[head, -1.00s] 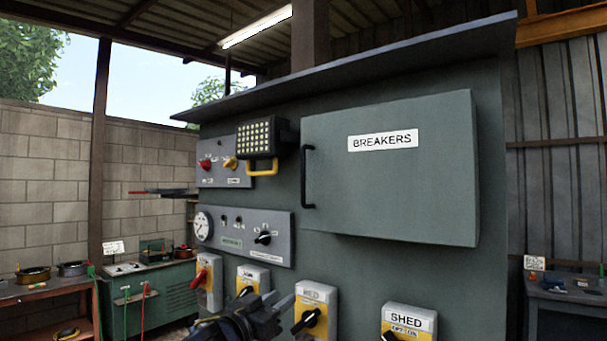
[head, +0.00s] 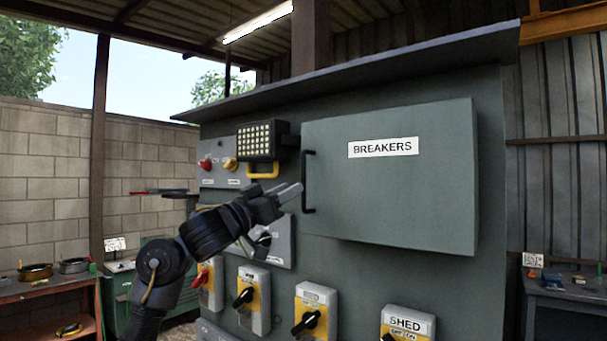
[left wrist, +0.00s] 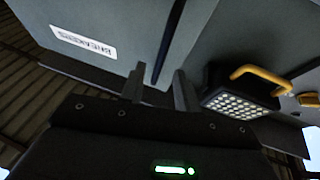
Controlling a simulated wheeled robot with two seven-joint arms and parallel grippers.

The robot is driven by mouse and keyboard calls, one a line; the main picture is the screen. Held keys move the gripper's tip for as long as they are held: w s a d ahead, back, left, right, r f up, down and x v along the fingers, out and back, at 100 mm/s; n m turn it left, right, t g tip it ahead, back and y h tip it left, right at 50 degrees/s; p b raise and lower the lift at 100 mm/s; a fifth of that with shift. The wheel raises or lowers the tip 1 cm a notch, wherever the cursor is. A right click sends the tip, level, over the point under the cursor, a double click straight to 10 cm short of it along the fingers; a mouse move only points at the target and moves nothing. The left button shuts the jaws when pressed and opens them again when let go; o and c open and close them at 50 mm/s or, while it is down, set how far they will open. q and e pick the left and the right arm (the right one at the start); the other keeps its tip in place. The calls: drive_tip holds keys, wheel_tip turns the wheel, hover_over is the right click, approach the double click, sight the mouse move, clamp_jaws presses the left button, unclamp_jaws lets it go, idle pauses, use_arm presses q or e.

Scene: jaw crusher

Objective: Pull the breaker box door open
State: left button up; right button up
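The breaker box door (head: 400,190) is a grey-green panel with a white BREAKERS label, and it looks shut. Its black vertical handle (head: 308,182) is on the door's left edge. My left gripper (head: 294,191) is just left of the handle at about mid-height. In the left wrist view, my left gripper's fingers (left wrist: 158,78) stand apart with a gap between them. The handle (left wrist: 174,40) shows as a dark bar beyond the fingertips, roughly in line with that gap. I cannot tell whether they touch it. My right gripper is not in view.
A lamp with a yellow handle (head: 264,170) is on the panel left of the door, close to my left gripper; it also shows in the left wrist view (left wrist: 240,100). Yellow switch boxes (head: 316,308) line the panel below. Open space lies before the door.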

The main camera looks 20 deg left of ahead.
sight(304, 206)
use_arm(q)
drive_tip(key=shift+p+x, duration=1.25)
drive_tip(key=shift+x, duration=1.7)
drive_tip(key=shift+f, duration=0.1)
drive_tip(key=shift+c, duration=0.3)
clamp_jaws()
